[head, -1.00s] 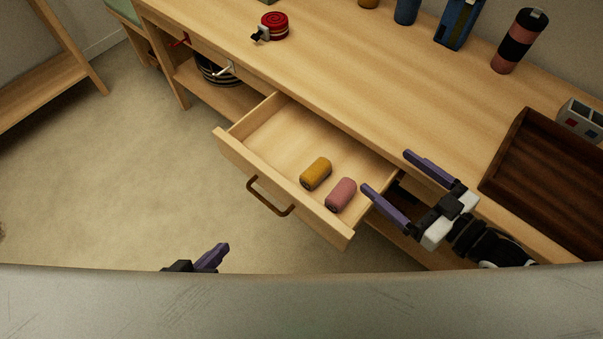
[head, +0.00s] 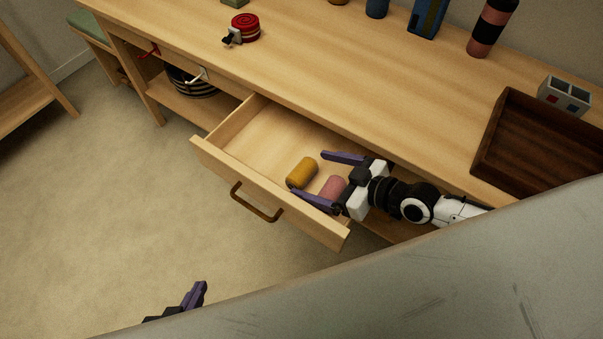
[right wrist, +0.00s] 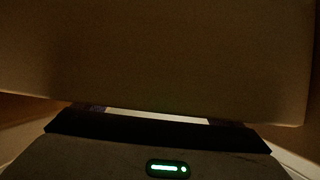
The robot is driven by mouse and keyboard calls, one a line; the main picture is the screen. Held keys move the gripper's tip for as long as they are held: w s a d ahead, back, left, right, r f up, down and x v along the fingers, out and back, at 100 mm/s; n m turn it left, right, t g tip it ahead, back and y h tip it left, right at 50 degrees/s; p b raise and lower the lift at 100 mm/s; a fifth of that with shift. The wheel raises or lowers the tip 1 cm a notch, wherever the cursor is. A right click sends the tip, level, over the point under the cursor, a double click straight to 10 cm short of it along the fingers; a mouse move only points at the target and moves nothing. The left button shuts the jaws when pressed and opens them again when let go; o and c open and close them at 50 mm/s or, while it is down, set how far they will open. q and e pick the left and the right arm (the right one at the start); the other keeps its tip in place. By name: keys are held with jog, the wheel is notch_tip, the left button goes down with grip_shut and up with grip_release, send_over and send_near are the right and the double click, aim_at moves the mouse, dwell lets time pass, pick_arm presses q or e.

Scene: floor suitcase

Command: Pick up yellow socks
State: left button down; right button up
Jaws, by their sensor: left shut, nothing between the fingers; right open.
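The yellow socks (head: 302,172), a rolled bundle, lie in the open drawer (head: 222,158). The pink rolled bundle (head: 333,187) lies just right of them, partly hidden by my right gripper. My right gripper (head: 308,176) is open and reaches into the drawer from the right. One finger is on the far side and one on the near side of the pink bundle, with the tips pointing at the yellow socks. I cannot tell whether it touches either bundle. My left gripper (head: 192,298) is shut and empty, low at the left, away from the drawer.
A dark wooden tray (head: 485,150) stands on the desk (head: 300,75) at the right, beside a white box (head: 564,96). A red coiled item (head: 245,27) and a striped cylinder (head: 492,28) stand further back. A brown handle (head: 254,203) fronts the drawer. The right wrist view is dark, mostly blocked by a plain surface.

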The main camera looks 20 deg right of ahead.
aim_at(306, 172)
jog(key=x, duration=0.5)
jog(key=shift+w+b, duration=0.15)
jog(key=shift+b, duration=0.15)
jog(key=shift+c, duration=0.5)
jog(key=c, duration=1.1)
